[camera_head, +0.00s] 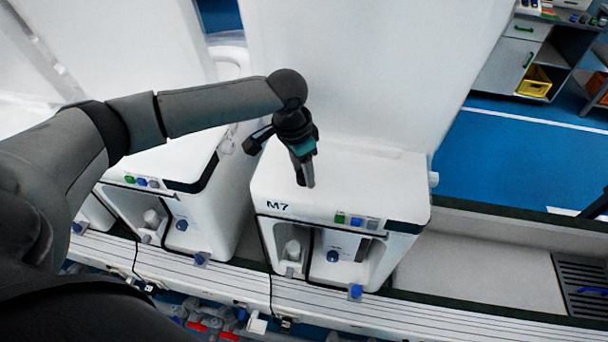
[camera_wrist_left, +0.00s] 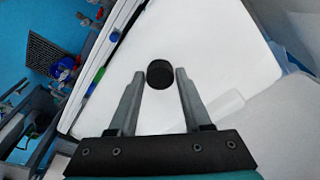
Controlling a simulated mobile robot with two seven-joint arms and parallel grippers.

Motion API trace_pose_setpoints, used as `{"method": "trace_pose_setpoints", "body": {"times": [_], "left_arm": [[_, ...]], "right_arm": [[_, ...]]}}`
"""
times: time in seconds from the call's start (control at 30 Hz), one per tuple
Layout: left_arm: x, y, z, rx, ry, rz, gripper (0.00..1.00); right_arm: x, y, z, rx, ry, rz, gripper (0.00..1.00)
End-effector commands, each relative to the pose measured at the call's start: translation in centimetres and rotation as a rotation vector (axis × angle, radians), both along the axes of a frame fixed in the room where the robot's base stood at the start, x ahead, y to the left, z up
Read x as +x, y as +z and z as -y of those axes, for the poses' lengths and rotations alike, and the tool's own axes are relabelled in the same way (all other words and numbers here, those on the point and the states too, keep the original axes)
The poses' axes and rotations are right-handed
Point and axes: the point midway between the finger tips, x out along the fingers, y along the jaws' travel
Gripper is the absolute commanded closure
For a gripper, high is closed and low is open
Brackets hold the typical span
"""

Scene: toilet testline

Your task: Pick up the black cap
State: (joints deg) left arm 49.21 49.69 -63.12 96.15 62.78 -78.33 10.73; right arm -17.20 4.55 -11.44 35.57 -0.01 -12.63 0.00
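The black cap (camera_wrist_left: 157,82) is a small dark disc on the white top of the M7 unit (camera_head: 355,180). In the left wrist view it lies between the tips of my left gripper (camera_wrist_left: 160,73), with a narrow gap to each finger. The fingers are apart and hold nothing. In the head view my left gripper (camera_head: 306,182) points down over the unit's top, and the cap cannot be made out there, seemingly hidden by the fingers. Whether the fingertips reach down beside the cap or stay above it is hard to tell. My right gripper is not in view.
A tall white panel (camera_head: 370,75) rises behind the M7 unit. A similar white unit (camera_head: 170,165) stands to its left. The bench to the right is bare (camera_head: 480,265), with a dark grate (camera_head: 585,285) at its far end. Blue floor (camera_head: 530,150) lies beyond.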

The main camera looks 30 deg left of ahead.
Motion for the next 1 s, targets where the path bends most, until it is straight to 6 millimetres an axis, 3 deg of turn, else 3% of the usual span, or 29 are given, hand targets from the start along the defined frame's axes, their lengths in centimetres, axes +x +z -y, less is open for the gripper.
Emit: {"method": "trace_pose_setpoints", "body": {"times": [0.07, 0.4, 0.77, 1.0], "left_arm": [[0.0, 0.0, 0.0, 0.0, 0.0, 0.0, 0.61], [0.0, 0.0, 0.0, 0.0, 0.0, 0.0, 0.99], [0.0, 0.1, 0.0, 0.0, 0.0, 0.0, 1.0], [0.1, 2.0, 0.0, 0.0, 0.001, 0.002, 1.0]], "right_arm": [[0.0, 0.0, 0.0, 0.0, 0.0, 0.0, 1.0], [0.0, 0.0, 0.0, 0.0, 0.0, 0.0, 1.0], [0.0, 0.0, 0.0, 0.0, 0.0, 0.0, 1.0], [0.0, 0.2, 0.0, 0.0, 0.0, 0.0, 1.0]]}}
